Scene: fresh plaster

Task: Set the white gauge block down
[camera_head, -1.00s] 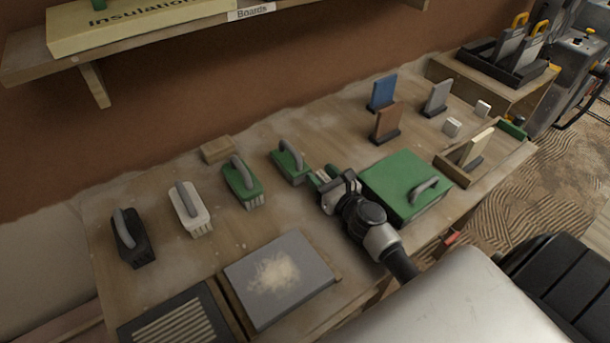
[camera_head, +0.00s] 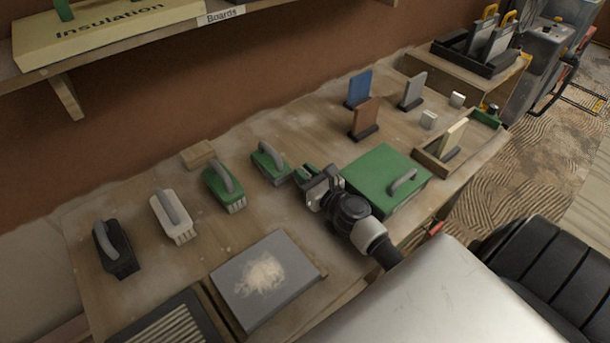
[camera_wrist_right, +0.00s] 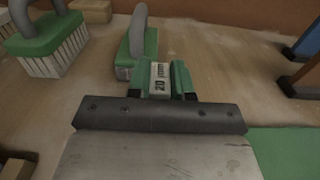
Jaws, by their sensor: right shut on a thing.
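The white gauge block (camera_wrist_right: 159,77), marked "20 mm", sits between the green finger pads of my right gripper (camera_wrist_right: 161,79) in the right wrist view. In the head view my right gripper (camera_head: 306,174) is low over the workbench, between a green-based float and a green case; the block is mostly hidden there. The gripper is shut on the block. I cannot tell whether the block touches the bench top. My left gripper is not in view.
The green float (camera_head: 270,164) stands just left of my right gripper. The green case (camera_head: 375,165) is close on its right. A grey board with powder (camera_head: 235,290) lies nearer. Bare bench lies behind the gripper.

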